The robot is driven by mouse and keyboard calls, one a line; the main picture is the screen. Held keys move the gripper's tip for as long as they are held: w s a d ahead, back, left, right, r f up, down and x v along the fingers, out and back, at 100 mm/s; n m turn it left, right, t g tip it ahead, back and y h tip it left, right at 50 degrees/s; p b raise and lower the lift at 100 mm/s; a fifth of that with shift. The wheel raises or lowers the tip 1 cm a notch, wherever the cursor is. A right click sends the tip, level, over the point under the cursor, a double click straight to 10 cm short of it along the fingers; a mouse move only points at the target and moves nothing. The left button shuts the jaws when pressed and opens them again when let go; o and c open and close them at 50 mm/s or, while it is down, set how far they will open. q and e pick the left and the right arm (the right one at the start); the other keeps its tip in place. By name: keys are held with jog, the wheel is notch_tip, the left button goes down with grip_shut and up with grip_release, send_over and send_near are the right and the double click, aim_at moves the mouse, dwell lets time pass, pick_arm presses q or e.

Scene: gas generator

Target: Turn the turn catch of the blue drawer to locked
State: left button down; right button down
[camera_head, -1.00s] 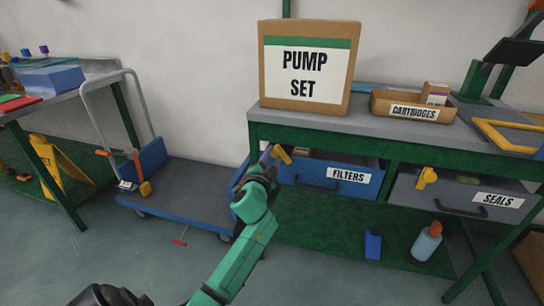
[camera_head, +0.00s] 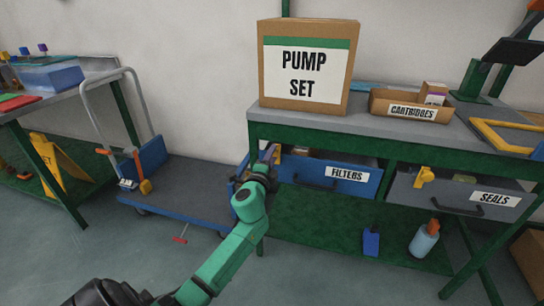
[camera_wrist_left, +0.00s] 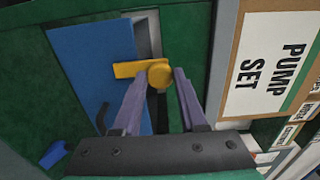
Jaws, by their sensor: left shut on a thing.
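The blue drawer (camera_head: 308,172) with the FILTERS label is under the bench top on the left side. Its yellow turn catch (camera_head: 277,155) is at the drawer's upper left, partly hidden by my gripper. In the left wrist view the catch shows a round hub (camera_wrist_left: 159,74) and a flat arm (camera_wrist_left: 126,69) that reaches left over the blue front. My left gripper (camera_head: 268,161) is at the catch; in the wrist view its two purple fingers are on either side of the hub, shut on it. My right gripper is not in view.
The grey SEALS drawer (camera_head: 455,190) with its own yellow catch is to the right. The PUMP SET box (camera_head: 305,66) and the CARTRIDGES tray (camera_head: 409,106) stand on the bench. A blue trolley (camera_head: 185,194) is close on the left. Bottles stand on the green lower shelf (camera_head: 320,227).

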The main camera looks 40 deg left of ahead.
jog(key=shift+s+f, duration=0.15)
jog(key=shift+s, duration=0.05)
pick_arm(q)
jog(key=shift+r, duration=0.1)
jog(key=shift+c, duration=2.2)
grip_release()
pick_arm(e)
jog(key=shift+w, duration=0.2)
pick_arm(q)
jog(key=v, duration=1.4)
jog(key=shift+s, duration=0.25)
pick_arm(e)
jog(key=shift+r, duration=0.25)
